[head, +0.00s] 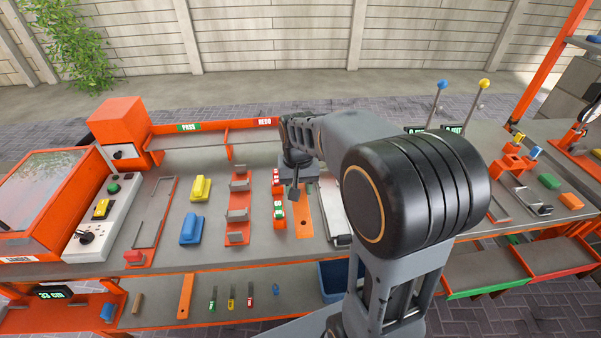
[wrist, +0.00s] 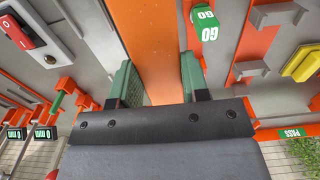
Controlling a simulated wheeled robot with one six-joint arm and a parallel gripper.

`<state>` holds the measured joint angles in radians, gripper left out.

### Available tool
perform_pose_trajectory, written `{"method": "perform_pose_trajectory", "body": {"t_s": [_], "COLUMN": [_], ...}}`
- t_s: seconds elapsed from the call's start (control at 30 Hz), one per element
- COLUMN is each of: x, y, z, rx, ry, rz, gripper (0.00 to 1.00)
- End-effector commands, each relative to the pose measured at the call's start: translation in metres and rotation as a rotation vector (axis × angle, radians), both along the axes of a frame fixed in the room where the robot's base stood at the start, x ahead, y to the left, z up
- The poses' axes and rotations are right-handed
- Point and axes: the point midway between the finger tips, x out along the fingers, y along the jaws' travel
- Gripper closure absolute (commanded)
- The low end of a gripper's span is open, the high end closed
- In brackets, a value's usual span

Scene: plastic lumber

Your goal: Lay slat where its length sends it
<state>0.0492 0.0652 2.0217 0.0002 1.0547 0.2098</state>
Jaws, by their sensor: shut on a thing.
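My gripper (head: 297,178) is over the middle of the bench, under my arm. In the wrist view its two green finger pads (wrist: 160,82) sit on either side of an orange slat (wrist: 150,40) and are shut on it. The slat's near end, with a dark hole, also shows in the head view (head: 303,212); its far part is hidden by my gripper. I cannot tell whether it rests on the bench or hangs just above. At the back are a tray section labelled PASS (head: 189,127) and one labelled REDO (head: 265,121).
A gauge with red and green blocks (head: 279,211) stands close left of the slat. An orange rack with grey clips (head: 237,205), yellow block (head: 200,188) and blue block (head: 191,229) are further left. Another orange slat (head: 185,296) lies on the lower shelf.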

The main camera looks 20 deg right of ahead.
Motion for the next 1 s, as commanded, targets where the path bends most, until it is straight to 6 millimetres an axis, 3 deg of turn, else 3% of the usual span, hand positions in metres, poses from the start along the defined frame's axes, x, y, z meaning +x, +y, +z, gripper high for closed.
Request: {"method": "perform_pose_trajectory", "body": {"t_s": [0.3,0.5,1.0], "x": [0.069,0.096,0.118], "y": [-0.029,-0.042,-0.054], "z": [-0.033,-0.066,-0.097], "rx": [0.000,0.001,0.001], "ry": [0.004,0.003,0.002], "rz": [0.007,0.008,0.005], "gripper": [0.92,0.92,0.92]}}
